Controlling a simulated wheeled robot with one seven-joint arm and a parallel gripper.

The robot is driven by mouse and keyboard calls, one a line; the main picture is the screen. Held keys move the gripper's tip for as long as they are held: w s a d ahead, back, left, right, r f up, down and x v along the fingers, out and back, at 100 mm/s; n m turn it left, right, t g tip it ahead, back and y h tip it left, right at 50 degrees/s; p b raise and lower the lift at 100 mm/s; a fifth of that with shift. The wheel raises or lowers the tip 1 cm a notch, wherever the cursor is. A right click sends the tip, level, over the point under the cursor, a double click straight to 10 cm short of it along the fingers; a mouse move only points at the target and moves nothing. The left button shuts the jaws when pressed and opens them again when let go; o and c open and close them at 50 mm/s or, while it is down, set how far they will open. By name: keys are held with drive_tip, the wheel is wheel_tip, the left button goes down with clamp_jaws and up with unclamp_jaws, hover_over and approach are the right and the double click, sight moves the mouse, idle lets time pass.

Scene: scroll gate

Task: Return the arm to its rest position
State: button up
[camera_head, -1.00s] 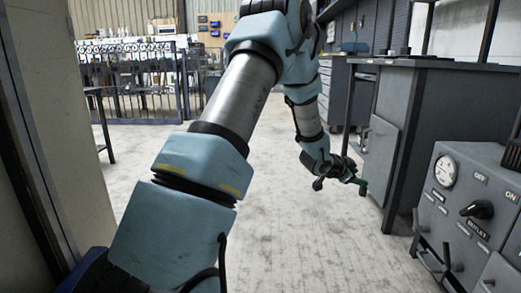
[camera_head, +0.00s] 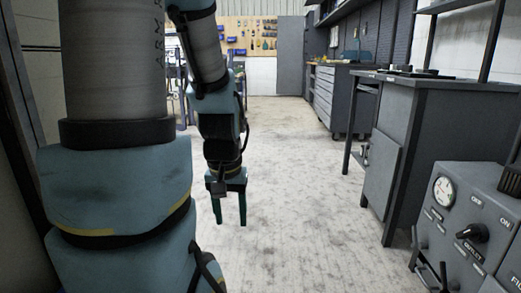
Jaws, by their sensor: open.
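My arm fills the left side of the head view, its thick light-blue and grey links standing upright close to the camera. Its forearm folds over and hangs down. My gripper (camera_head: 230,222) points straight down at the end of it, left of the picture's centre. Its two teal fingers are apart with nothing between them. Pale floor shows behind and below the fingers, and they touch nothing.
A grey control panel (camera_head: 470,222) with a gauge and a black knob stands at the lower right. Behind it is a dark workbench (camera_head: 405,140). Drawer cabinets (camera_head: 335,95) line the back right. A pegboard (camera_head: 255,38) with tools hangs at the back. The floor (camera_head: 290,200) in the middle is clear.

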wheel_tip(320, 180, up, 34)
drive_tip(key=p, duration=3.2)
drive_tip(key=shift+p, duration=0.3)
drive_tip(key=shift+w, duration=0.1)
